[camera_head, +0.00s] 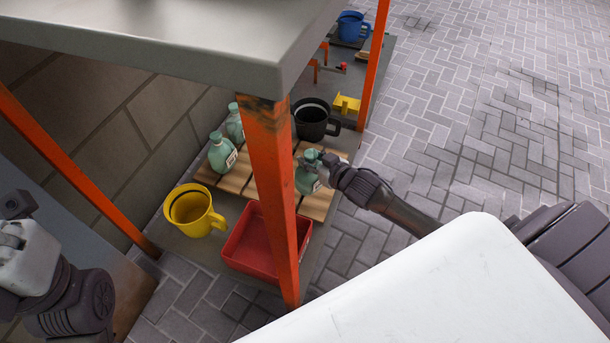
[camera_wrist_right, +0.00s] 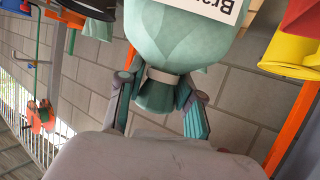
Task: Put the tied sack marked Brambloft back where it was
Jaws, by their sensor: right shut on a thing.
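My right gripper (camera_head: 324,160) is shut on the tied neck of a pale green sack (camera_head: 307,180). In the right wrist view the fingers (camera_wrist_right: 160,95) close on both sides of the neck of this sack (camera_wrist_right: 175,35); its white label shows "Bra", the rest cut off. The sack is upright over the right part of a slatted wooden board (camera_head: 236,178); I cannot tell whether it touches the slats. Two similar green sacks, one nearer (camera_head: 222,155) and one behind (camera_head: 234,128), stand on the board's left side. My left arm shows at the left edge, without a clear gripper.
An orange post (camera_head: 270,190) stands before the board, under a grey top (camera_head: 190,40). A yellow mug (camera_head: 193,212) and red bin (camera_head: 250,245) are in front. A black mug (camera_head: 312,122) and yellow item (camera_head: 346,104) are behind. Slats left of the held sack look bare.

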